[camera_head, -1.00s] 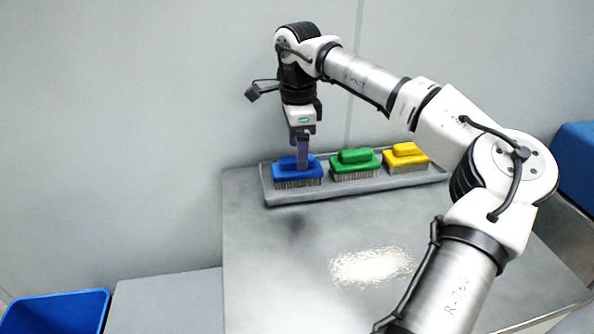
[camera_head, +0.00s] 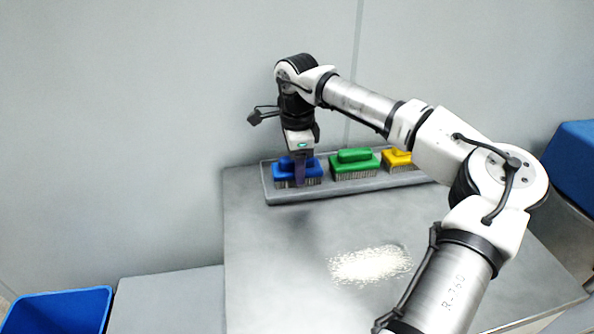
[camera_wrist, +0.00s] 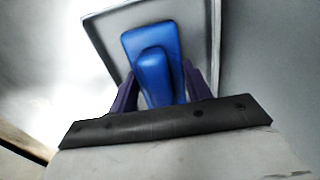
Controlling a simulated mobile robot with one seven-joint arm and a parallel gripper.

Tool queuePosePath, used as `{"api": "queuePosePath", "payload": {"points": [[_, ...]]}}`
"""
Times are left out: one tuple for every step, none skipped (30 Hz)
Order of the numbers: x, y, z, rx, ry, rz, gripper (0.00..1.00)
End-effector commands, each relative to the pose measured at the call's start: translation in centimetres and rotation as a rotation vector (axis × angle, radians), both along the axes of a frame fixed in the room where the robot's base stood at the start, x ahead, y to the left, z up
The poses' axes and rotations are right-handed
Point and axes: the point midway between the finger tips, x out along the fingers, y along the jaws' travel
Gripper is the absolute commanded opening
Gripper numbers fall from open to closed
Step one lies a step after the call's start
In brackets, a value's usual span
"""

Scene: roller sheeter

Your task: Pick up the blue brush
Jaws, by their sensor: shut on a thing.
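The blue brush (camera_head: 284,172) stands bristles down at the left end of a grey tray (camera_head: 268,190). My gripper (camera_head: 300,174) is over it, with its purple fingers pointing down at the brush. In the wrist view the blue brush (camera_wrist: 152,50) lies between the two fingers (camera_wrist: 158,88), one on each side of its raised handle. My gripper is shut on the handle. The brush still appears to rest in the tray. The fingertips and the lower part of the grip are partly hidden.
A green brush (camera_head: 354,165) and a yellow brush (camera_head: 398,160) stand to the right in the tray. Pale grains (camera_head: 370,265) are scattered on the metal table (camera_head: 270,270). A blue bin (camera_head: 60,310) is at lower left. The wall is close behind the tray.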

Motion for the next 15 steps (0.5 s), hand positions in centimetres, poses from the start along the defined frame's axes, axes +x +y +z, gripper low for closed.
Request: {"api": "queuePosePath", "payload": {"points": [[0.0,0.0,0.0,0.0,0.0,0.0,0.26],[0.0,0.0,0.1,0.0,-0.001,0.0,0.24],[0.0,0.0,0.1,0.0,-0.001,0.0,0.24],[0.0,0.0,0.1,0.0,-0.001,0.0,0.24],[0.0,0.0,0.1,0.0,-0.001,0.0,0.24],[0.0,0.0,0.1,0.0,-0.001,0.0,0.24],[0.0,0.0,0.1,0.0,-0.001,0.0,0.24],[0.0,0.0,0.1,0.0,-0.001,0.0,0.24],[0.0,0.0,0.1,0.0,-0.001,0.0,0.24],[0.0,0.0,0.2,-0.001,-0.001,0.0,0.24],[0.0,0.0,0.3,-0.001,-0.001,0.0,0.24],[0.0,0.0,0.5,-0.001,-0.002,0.0,0.24],[0.1,0.0,0.8,-0.001,-0.002,-0.001,0.24],[0.1,0.0,1.0,-0.001,-0.002,-0.001,0.24],[0.1,0.0,1.4,-0.001,-0.002,-0.001,0.24]]}}
